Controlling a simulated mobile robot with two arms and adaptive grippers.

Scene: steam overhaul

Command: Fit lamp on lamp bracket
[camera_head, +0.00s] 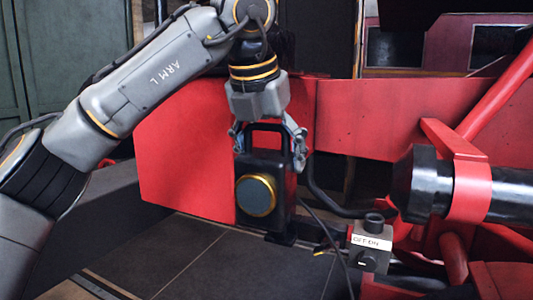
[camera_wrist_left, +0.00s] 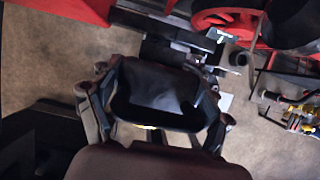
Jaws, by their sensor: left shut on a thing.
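The lamp (camera_head: 262,168) is a black box with a round, brass-rimmed blue-grey lens on its front and a black handle frame on top. My left gripper (camera_head: 269,142) comes down from above and is shut on the lamp, a finger on each side of its upper part. In the left wrist view the lamp's dark top (camera_wrist_left: 160,95) fills the space between the fingers of my left gripper (camera_wrist_left: 155,110). A dark bracket-like piece (camera_head: 282,238) shows just under the lamp's base. I cannot tell whether the lamp touches it. My right gripper is not in view.
A red beam (camera_head: 400,115) runs behind the lamp. A small grey box (camera_head: 370,243) with a white label stands right of the lamp, with a cable nearby. A black cylinder in a red clamp (camera_head: 468,190) is further right. Dark tiled floor (camera_head: 190,260) is open at lower left.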

